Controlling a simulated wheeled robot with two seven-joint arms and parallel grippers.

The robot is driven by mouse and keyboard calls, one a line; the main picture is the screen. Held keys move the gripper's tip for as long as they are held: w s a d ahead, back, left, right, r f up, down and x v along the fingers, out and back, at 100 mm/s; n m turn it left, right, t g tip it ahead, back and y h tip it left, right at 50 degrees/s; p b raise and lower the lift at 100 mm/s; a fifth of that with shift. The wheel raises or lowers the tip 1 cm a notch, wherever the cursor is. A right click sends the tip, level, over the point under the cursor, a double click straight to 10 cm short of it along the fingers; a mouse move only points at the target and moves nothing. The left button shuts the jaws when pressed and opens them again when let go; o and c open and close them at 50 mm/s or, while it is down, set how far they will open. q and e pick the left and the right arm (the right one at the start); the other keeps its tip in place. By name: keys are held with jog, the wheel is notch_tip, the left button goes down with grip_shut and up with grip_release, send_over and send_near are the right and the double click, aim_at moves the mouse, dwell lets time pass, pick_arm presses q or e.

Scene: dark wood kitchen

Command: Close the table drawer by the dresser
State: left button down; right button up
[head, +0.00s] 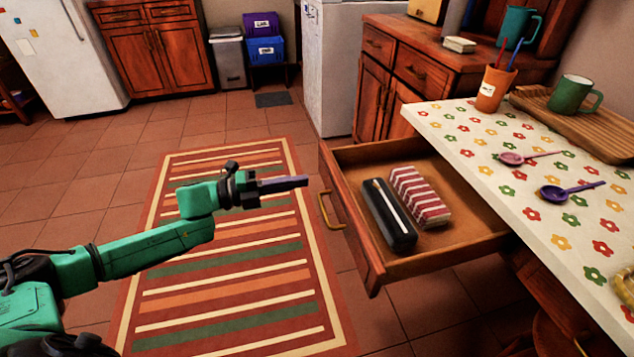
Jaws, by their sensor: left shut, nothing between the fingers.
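The table drawer (447,250) is pulled out from under the flower-patterned tabletop (545,185). Its wooden front (345,222) faces left and carries a brass handle (328,209). Inside lie a black case (388,215) and a red-and-white striped item (420,196). My left gripper (305,181) is shut and empty. In the picture its tip points right, just left of the drawer front, and appears apart from it. The dresser (410,75) stands behind the table. My right gripper is not in view.
A striped rug (225,255) covers the floor left of the drawer. The tabletop holds an orange cup (494,90), a green mug (572,95) on a wooden tray (600,128), and two spoons (570,192). A white fridge (62,55) stands at the far left.

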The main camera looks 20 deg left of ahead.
aim_at(330, 176)
pick_arm(q)
jog(key=shift+x, duration=2.4)
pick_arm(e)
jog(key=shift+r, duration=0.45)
